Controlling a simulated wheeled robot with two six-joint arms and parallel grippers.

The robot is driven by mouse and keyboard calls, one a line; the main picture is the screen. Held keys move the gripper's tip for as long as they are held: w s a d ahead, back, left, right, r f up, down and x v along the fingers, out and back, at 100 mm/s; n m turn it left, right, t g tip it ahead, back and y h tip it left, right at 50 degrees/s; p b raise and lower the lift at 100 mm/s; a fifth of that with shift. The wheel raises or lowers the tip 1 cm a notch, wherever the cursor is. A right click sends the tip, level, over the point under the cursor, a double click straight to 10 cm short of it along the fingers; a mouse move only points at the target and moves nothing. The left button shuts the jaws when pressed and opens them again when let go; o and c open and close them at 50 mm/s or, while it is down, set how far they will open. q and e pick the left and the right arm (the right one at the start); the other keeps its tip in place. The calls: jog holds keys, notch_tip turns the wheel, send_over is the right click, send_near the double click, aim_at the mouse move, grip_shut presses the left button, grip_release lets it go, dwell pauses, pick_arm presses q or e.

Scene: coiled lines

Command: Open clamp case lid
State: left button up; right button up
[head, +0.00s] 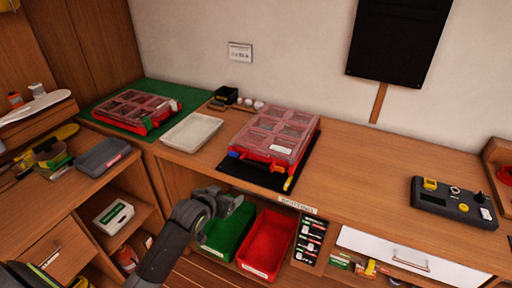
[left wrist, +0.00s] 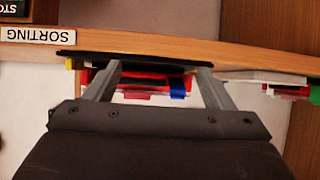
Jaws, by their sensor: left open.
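A red case with a clear, pinkish lid (head: 275,133) sits on a black mat at the middle of the bench. Its lid lies shut, and blue and yellow latch parts show along its front. A similar red case (head: 130,110) lies shut on a green mat at the left; no label tells me which is the clamp case. My left gripper (head: 236,203) is open and empty, in front of and below the bench edge. In the left wrist view, the middle case's red front (left wrist: 145,83) and blue latch (left wrist: 178,88) show between the open fingers (left wrist: 160,72). My right gripper is not in view.
A white tray (head: 191,132) stands between the cases. Green (head: 229,232) and red (head: 267,243) bins sit under the bench near my left gripper. A dark control box (head: 455,204) stands at the right.

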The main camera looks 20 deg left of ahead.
pick_arm(q)
jog(key=t+p, duration=0.1)
jog(key=t, duration=0.1)
send_near(259, 151)
jog(key=shift+m+h, duration=0.4)
jog(key=x, duration=0.2)
jog(key=p+x, duration=0.1)
jog(key=x, duration=0.4)
jog(key=shift+w+a+f+p, duration=0.1)
jog(key=shift+w+a+p, duration=0.15)
jog(key=shift+a+p, duration=0.05)
jog(key=c, duration=1.4)
